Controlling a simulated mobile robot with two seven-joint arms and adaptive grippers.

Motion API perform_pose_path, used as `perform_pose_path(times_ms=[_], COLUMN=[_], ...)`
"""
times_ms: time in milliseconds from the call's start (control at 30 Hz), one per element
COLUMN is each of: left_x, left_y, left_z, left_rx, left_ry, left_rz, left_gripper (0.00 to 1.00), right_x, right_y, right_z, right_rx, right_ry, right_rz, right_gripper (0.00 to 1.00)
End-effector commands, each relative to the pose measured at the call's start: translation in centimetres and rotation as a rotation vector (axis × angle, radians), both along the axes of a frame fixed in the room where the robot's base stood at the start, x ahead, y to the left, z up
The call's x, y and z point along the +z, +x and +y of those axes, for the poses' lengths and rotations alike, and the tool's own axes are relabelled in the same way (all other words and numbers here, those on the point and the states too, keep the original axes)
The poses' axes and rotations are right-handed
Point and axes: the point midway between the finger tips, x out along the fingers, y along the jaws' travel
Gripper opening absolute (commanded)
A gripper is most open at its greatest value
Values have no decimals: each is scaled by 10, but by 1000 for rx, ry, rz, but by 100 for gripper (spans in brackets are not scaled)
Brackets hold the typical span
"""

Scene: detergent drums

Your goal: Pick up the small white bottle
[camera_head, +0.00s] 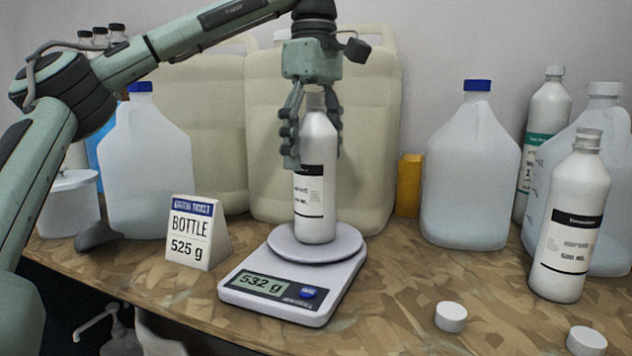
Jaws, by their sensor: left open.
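The scale display reads 532 g. My left gripper (314,150) points straight down from above, with its fingers on either side of the bottle's upper part. The fingers are open, and I cannot tell whether they touch the bottle. A second white bottle (572,225) with a similar label stands upright at the right of the table. My right gripper is not in view.
A sign (197,232) reading "BOTTLE 525 g" stands left of the scale. Large beige drums (375,130) and clear jugs (470,170) line the back. Two white caps lie at the front right, one of them here (451,317).

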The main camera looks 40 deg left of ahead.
Motion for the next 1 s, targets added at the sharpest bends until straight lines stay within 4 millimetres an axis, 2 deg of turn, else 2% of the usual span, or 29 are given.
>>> perform_pose_path(times_ms=[100,300,333,900,967,1000], left_x=[-6,-6,-6,-6,-5,-5], left_y=[0,0,0,0,0,0], left_z=[0,0,0,0,0,0], left_rx=[-1,0,0,0,-1,-1], left_ry=[0,0,1,1,0,0], left_rz=[-1,-3,-3,-2,-4,-4], left_gripper=[80,80,78,7,0,0], right_x=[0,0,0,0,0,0], right_y=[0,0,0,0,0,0], right_z=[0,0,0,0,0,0], right_rx=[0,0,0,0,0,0], right_ry=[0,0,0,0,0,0], right_rz=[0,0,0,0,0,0], right_gripper=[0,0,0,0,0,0])
